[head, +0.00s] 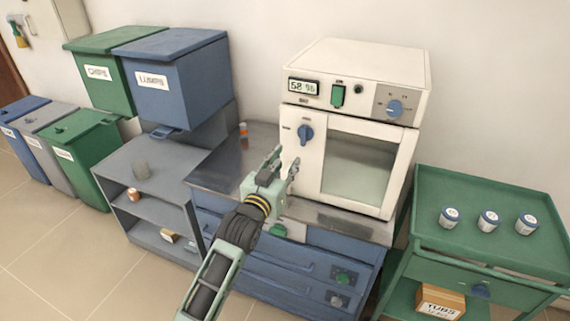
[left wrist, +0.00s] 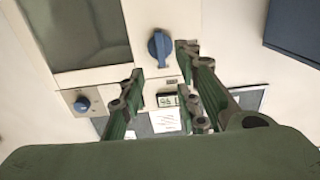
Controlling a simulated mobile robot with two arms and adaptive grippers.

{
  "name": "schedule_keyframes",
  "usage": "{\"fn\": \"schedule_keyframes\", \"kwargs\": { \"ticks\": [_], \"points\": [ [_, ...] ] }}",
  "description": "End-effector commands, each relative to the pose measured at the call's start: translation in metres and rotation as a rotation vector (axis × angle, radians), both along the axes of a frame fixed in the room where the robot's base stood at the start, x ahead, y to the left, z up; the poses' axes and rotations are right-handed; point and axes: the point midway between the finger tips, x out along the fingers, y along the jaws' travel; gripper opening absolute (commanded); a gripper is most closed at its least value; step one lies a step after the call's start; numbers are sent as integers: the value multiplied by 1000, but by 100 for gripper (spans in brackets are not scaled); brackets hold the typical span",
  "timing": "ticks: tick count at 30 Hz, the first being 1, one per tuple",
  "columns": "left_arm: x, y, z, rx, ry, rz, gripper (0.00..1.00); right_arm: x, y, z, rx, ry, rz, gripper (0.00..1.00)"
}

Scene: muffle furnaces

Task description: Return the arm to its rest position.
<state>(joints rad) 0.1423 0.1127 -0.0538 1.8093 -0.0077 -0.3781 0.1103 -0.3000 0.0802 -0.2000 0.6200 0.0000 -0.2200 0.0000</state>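My left arm reaches up from the bottom of the head view. Its left gripper (head: 286,164) is in front of the left edge of the white furnace (head: 365,75), over the steel-topped bench. The fingers are apart with nothing between them. The left wrist view shows the spread fingers (left wrist: 163,95) too, with the blue door knob (left wrist: 160,48) beyond them. The furnace door (head: 358,165) looks shut, and its blue knob (head: 306,134) is just above and right of the fingertips. I cannot tell whether a finger touches the furnace. My right arm is not in view.
A green cart (head: 480,190) with several small jars stands at the right. A grey shelf unit (head: 150,200) and lidded bins (head: 178,80) are at the left. A small orange-capped bottle (head: 243,130) stands on the bench (head: 225,165). Floor is clear at the lower left.

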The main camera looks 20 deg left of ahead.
Motion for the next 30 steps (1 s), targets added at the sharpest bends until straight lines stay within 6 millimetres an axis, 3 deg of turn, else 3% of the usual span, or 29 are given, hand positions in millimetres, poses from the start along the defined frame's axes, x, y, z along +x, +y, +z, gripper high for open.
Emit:
{"fn": "schedule_keyframes", "kwargs": {
  "ticks": [18, 21, 23, 26, 30],
  "points": [
    [-1, 0, 1, 0, -1, 0, 30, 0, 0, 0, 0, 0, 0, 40],
    [-1, 0, -7, 1, 11, 0, 30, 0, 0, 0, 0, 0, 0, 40],
    [-1, 0, -23, 3, 37, 0, 30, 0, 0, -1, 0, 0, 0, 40],
    [-5, -2, -72, 9, 117, -2, 30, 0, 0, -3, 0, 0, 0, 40],
    [-24, -5, -174, 27, 284, -8, 30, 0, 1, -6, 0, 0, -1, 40]
  ]
}}
